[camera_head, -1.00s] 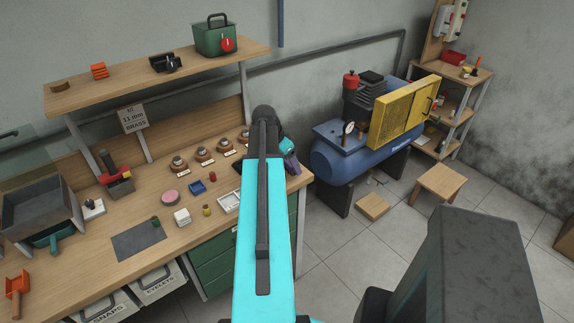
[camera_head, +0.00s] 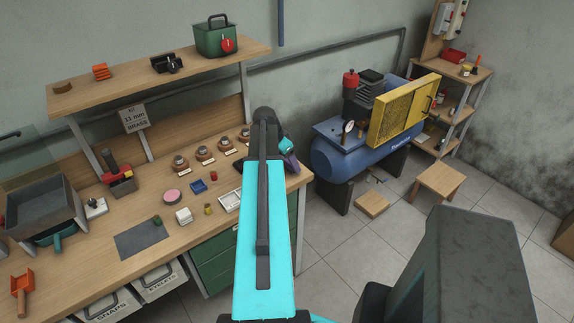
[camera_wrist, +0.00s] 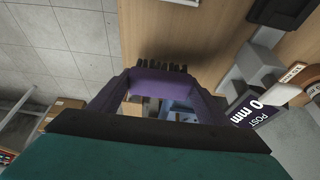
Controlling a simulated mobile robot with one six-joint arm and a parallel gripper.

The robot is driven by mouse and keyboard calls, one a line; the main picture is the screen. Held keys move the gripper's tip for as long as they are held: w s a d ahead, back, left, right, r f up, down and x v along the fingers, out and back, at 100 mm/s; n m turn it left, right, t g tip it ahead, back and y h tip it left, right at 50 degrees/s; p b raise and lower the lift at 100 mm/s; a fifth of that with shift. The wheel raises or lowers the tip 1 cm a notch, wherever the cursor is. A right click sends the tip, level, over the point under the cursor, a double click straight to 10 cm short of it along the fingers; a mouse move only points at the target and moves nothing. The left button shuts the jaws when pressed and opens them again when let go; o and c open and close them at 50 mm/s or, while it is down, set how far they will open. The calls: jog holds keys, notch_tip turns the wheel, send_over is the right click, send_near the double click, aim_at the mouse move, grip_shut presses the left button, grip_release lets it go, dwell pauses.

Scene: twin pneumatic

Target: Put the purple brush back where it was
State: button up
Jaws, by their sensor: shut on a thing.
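The purple brush (camera_wrist: 165,85) lies crosswise between the fingers of my gripper (camera_wrist: 162,88) in the wrist view. Its short dark bristles (camera_wrist: 162,69) point toward a wooden surface (camera_wrist: 185,32) and stand close to a dark shadow on it. I cannot tell whether they touch it. My gripper is shut on the brush. In the head view my cyan arm hides most of the gripper; a purple-grey part of it (camera_head: 292,162) shows at the bench's right end.
The workbench (camera_head: 180,240) holds a row of brown-based posts (camera_head: 204,153), a white tray (camera_head: 229,200) and small blocks. A label (camera_wrist: 258,104) and grey block (camera_wrist: 256,65) stand close by in the wrist view. A blue compressor (camera_head: 345,160) stands right of the bench.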

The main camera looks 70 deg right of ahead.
jog(key=shift+f+p, duration=0.4)
jog(key=shift+f, duration=0.55)
jog(key=shift+f, duration=0.2)
jog(key=o, duration=1.1)
jog(key=shift+r, duration=0.25)
jog(key=b+v, duration=0.3)
jog(key=v, duration=0.9)
jog(key=shift+s, duration=0.2)
